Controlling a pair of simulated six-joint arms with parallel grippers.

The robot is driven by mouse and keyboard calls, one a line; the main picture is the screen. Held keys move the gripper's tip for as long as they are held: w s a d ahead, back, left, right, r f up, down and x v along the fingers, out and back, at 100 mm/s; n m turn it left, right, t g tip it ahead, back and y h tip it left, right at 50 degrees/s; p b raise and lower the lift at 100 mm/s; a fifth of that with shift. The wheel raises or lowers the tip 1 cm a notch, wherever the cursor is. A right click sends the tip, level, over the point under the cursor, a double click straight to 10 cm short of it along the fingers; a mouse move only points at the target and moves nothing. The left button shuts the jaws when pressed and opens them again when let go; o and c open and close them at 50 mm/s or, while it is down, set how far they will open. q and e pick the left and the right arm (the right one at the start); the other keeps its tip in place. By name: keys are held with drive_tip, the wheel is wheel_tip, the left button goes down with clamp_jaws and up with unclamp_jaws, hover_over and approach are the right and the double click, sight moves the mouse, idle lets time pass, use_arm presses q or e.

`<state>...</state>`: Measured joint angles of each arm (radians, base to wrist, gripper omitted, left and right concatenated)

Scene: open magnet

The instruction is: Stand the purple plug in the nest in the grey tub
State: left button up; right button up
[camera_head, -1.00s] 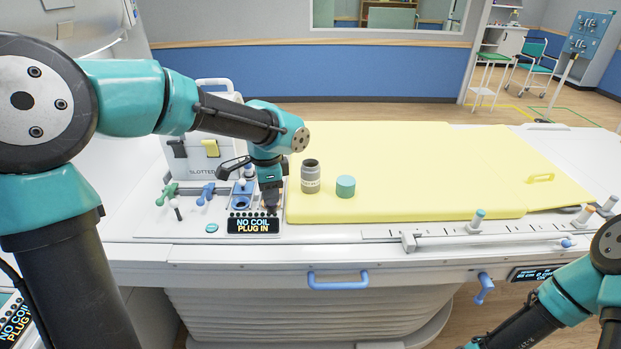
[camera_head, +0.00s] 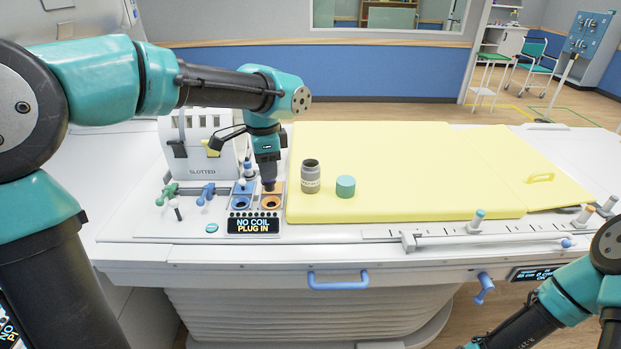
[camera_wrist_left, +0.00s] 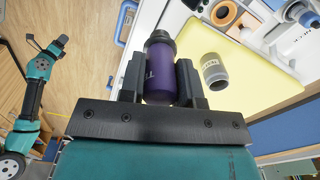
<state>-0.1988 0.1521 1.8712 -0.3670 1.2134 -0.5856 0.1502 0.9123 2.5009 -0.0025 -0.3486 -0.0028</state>
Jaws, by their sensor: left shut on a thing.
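My left gripper (camera_head: 268,172) is shut on the purple plug (camera_wrist_left: 160,72). In the left wrist view the plug is a purple cylinder with a dark collared end, between the two fingers. In the head view only its tip shows, just above the orange-rimmed socket (camera_head: 270,202). The grey tub (camera_head: 310,178) stands open-topped on the yellow pad, right of the gripper; it also shows in the left wrist view (camera_wrist_left: 215,75). The nest inside it cannot be made out. In the left wrist view my right gripper (camera_wrist_left: 46,45) appears open and empty, far from the tub.
A teal round lid or block (camera_head: 345,187) sits right of the tub on the yellow pad (camera_head: 430,175). A blue socket (camera_head: 241,202), the sign "NO COIL PLUG IN" (camera_head: 254,225), green and blue handles, and a white slotted box (camera_head: 205,150) are near the gripper.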

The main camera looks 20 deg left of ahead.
idle(0.3)
use_arm(q)
drive_tip(key=w, duration=2.5)
drive_tip(key=shift+w+d, duration=0.15)
drive_tip(key=shift+d, duration=0.3)
idle(0.6)
drive_tip(key=shift+f, duration=0.1)
wheel_tip(320, 180, down, 10)
idle(1.2)
drive_tip(key=shift+f, duration=1.05)
idle(0.7)
drive_tip(key=shift+f, duration=0.35)
